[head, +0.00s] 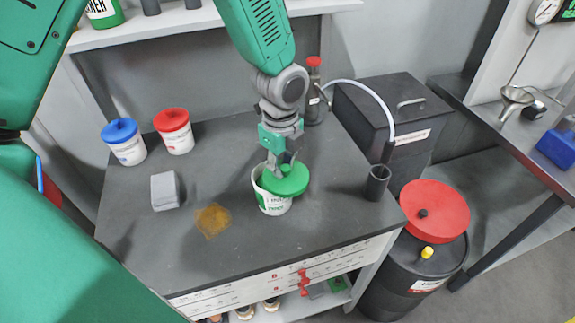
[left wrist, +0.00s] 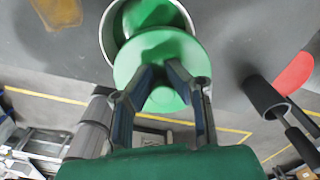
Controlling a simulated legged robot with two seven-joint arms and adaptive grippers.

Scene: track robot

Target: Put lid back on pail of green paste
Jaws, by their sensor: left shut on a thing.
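The white pail (head: 272,204) with green lettering stands upright on the dark workbench. Its open mouth and green paste (left wrist: 150,14) show in the left wrist view. My left gripper (head: 284,166) is shut on the green lid (head: 288,182), by what appears to be the lid's raised middle, which the fingers mostly hide. The lid also shows in the left wrist view (left wrist: 128,66). The lid is offset from the pail and covers only part of the mouth, leaving the far side open. I cannot tell whether lid and rim touch. My right gripper is not in view.
A blue-lidded pail (head: 124,144) and a red-lidded pail (head: 174,132) stand at the back left. A grey block (head: 165,190) and a brown stain (head: 213,220) lie left of the pail.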

